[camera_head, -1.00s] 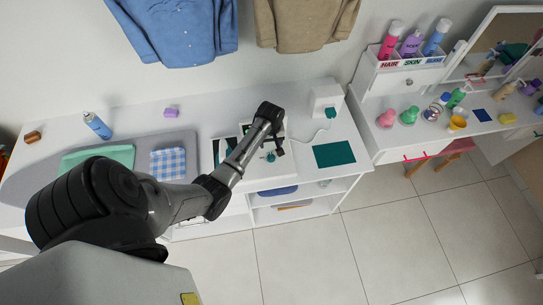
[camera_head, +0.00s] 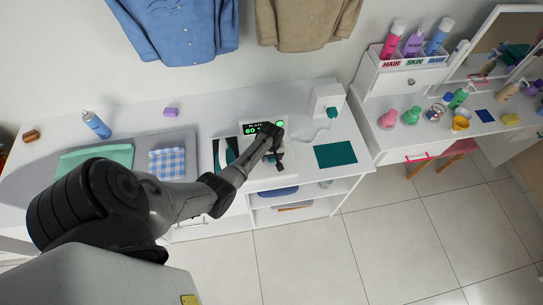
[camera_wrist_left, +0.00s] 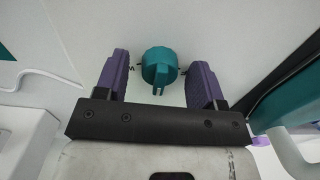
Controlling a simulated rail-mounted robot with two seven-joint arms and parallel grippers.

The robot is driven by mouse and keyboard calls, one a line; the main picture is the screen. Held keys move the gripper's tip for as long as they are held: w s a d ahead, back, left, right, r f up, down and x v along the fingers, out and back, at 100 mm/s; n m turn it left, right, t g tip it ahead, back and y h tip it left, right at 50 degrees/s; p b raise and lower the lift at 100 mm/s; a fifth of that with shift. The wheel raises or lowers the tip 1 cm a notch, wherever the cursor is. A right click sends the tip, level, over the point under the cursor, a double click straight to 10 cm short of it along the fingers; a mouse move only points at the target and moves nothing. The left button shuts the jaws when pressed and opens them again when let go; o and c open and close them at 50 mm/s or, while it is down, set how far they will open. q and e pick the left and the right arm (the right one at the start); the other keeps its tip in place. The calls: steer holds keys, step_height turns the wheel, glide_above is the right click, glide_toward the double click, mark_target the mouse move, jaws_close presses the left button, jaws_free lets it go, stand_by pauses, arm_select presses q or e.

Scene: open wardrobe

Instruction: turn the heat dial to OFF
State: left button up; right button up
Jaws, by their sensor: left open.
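The heat dial (camera_wrist_left: 159,66) is a round teal knob with a raised grip bar on a pale panel. In the left wrist view its bar points toward the bottom of the picture. My left gripper (camera_wrist_left: 162,63) is open, with one purple finger on each side of the dial and a visible gap on both sides. In the head view my left gripper (camera_head: 277,162) is over the white station, and the dial is hidden by it. The station's dark display (camera_head: 251,129) shows green text, partly covered by my wrist, with a green light at its right. My right gripper is not in view.
A dark and teal iron (camera_head: 221,152) stands just left of the gripper. A white box (camera_head: 326,99) with a teal plug and cord is at the back right. A teal mat (camera_head: 335,154) lies to the right. Folded cloths lie on the ironing board at left.

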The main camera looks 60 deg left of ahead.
arm_select(q)
steer(key=c, duration=0.9)
